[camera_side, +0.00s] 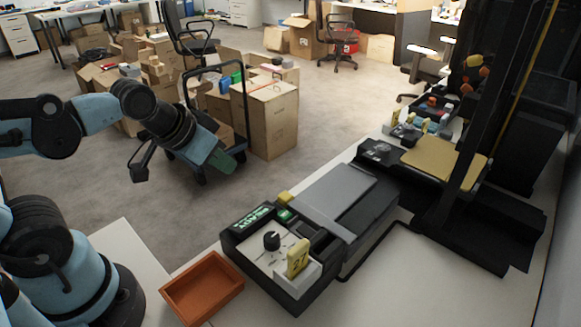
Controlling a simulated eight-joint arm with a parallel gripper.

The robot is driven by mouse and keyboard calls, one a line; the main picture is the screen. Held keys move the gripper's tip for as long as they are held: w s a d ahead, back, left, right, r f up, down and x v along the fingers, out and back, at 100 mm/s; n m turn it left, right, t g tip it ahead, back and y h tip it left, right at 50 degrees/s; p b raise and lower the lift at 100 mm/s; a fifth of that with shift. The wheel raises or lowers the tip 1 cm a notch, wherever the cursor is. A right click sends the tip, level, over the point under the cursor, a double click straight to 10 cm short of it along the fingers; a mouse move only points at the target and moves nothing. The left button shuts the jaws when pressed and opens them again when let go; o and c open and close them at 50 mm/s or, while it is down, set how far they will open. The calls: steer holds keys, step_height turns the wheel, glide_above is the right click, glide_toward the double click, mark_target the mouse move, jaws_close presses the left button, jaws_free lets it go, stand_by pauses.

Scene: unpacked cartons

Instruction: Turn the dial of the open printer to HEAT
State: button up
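The printer (330,235) is a long dark machine with a grey flat top, on a pale bench at the lower middle. Its front end has a light panel with a black round dial (271,241) standing up from it. Marks lie around the dial, but they are too small to read, and I cannot tell where it points. A green lit display (251,217) sits behind the dial and seems to read READY. My gripper (222,163) is in the air, up and to the left of the dial, well apart from it. Its fingers are not clear enough to show whether they are open.
A yellow tag marked 27 (298,258) stands right of the dial. An orange tray (202,288) lies left of the printer's front. A black upright frame (480,120) rises at the right. Cartons (270,120) on a trolley stand behind my gripper.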

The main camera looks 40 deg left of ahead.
steer(key=shift+o, duration=1.1)
steer(key=shift+d, duration=0.25)
steer(key=o, duration=0.7)
steer(key=d+g, duration=0.1)
steer(key=d+r+g, duration=0.1)
steer(key=d, duration=0.1)
steer(key=d+r+n+g, duration=0.1)
steer(key=d, duration=0.1)
steer(key=shift+w+d+r+h, duration=0.15)
steer(key=shift+w+d+h, duration=0.1)
steer(key=shift+h, duration=0.15)
step_height(320, 180, up, 3)
steer(key=n+g, duration=0.2)
steer(key=g, duration=0.2)
glide_above(271, 238)
steer(key=shift+y, duration=0.4)
step_height(271, 238, down, 12)
steer(key=shift+f, duration=0.15)
jaws_close()
